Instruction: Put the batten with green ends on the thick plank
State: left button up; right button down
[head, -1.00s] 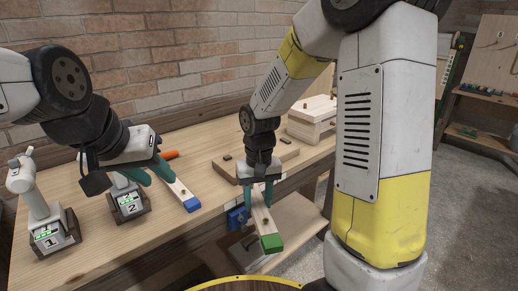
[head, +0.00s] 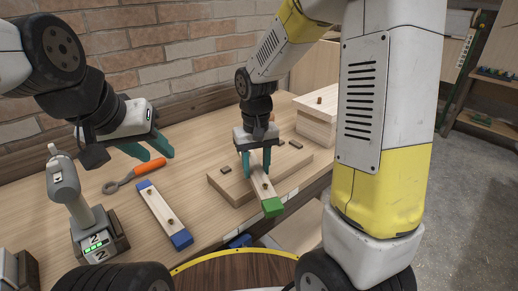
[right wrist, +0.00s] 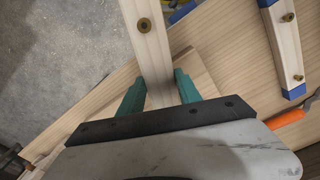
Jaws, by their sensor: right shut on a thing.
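My right gripper (head: 257,170) is shut on the batten with green ends (head: 262,184), a pale strip with dark studs. Its near green end (head: 272,207) points toward me; the far end is hidden behind the gripper. The batten lies over the thick plank (head: 230,188) on the bench, its near end reaching past the plank's front edge. I cannot tell whether it touches the plank. In the right wrist view the batten (right wrist: 146,40) runs between the teal fingers, with the plank (right wrist: 190,68) below. My left gripper (head: 152,150) is open and empty above the bench.
A batten with blue ends (head: 162,213) lies on the bench to the left, beside an orange-handled tool (head: 148,168). A grey device marked 2 (head: 92,228) stands at the left.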

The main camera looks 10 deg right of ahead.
jog(key=w+d, duration=0.1)
jog(key=w, duration=0.2)
jog(key=w+d, duration=0.2)
jog(key=w, duration=0.2)
jog(key=w+d+f, duration=0.1)
jog(key=w, duration=0.2)
jog(key=shift+w+d+f, duration=0.1)
jog(key=shift+w+d, duration=0.05)
jog(key=shift+w, duration=0.25)
jog(key=shift+s+f, duration=0.1)
jog(key=shift+f, duration=1.6)
jog(key=shift+f, duration=0.15)
jog(key=c, duration=0.8)
grip_release()
jog(key=shift+c, duration=0.2)
